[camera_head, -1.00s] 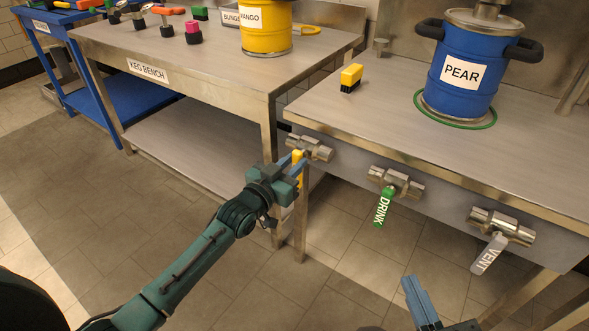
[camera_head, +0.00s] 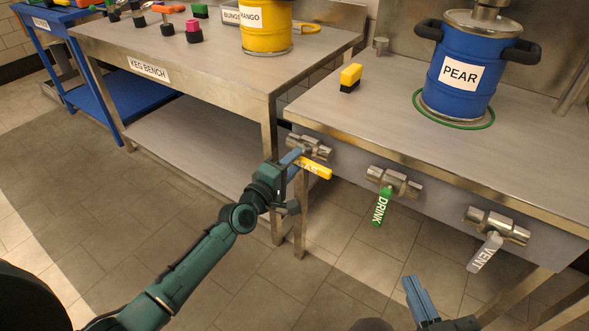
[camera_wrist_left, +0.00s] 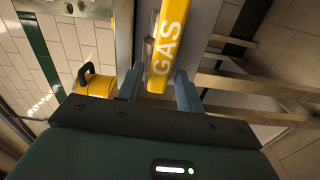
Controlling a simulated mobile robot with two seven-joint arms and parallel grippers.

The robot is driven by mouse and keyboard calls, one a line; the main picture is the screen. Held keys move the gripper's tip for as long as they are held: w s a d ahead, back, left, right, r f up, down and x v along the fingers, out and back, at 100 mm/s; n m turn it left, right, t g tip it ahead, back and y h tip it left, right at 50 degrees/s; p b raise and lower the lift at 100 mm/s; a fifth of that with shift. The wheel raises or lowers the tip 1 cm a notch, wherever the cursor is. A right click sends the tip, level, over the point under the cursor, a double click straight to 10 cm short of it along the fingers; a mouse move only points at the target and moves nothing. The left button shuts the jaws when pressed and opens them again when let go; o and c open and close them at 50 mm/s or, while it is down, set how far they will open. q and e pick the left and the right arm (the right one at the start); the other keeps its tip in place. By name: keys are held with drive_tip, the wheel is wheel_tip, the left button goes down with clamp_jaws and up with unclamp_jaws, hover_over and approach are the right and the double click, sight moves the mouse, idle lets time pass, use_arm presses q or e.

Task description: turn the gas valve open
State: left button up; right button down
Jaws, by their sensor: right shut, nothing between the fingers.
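The gas valve's steel body (camera_head: 309,147) sits on the front face of the right-hand bench, at its left end. Its yellow lever (camera_head: 315,168) points right and slightly down. My left gripper (camera_head: 296,165) is at the lever. In the left wrist view, the yellow lever (camera_wrist_left: 166,45), lettered GAS, lies between the two spread fingers of my left gripper (camera_wrist_left: 160,75). My right gripper (camera_head: 416,296) is shut and empty, low in front of the bench.
On the same bench front are the green DRINK lever (camera_head: 382,207) and the grey VENT lever (camera_head: 485,252), both hanging down. A blue PEAR keg (camera_head: 464,75) and a yellow-and-black block (camera_head: 350,78) stand on top. The keg bench (camera_head: 180,45) is to the left.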

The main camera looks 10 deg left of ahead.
use_arm(q)
drive_tip(key=p+v, duration=0.1)
drive_tip(key=v, duration=0.5)
drive_tip(key=shift+p, duration=0.3)
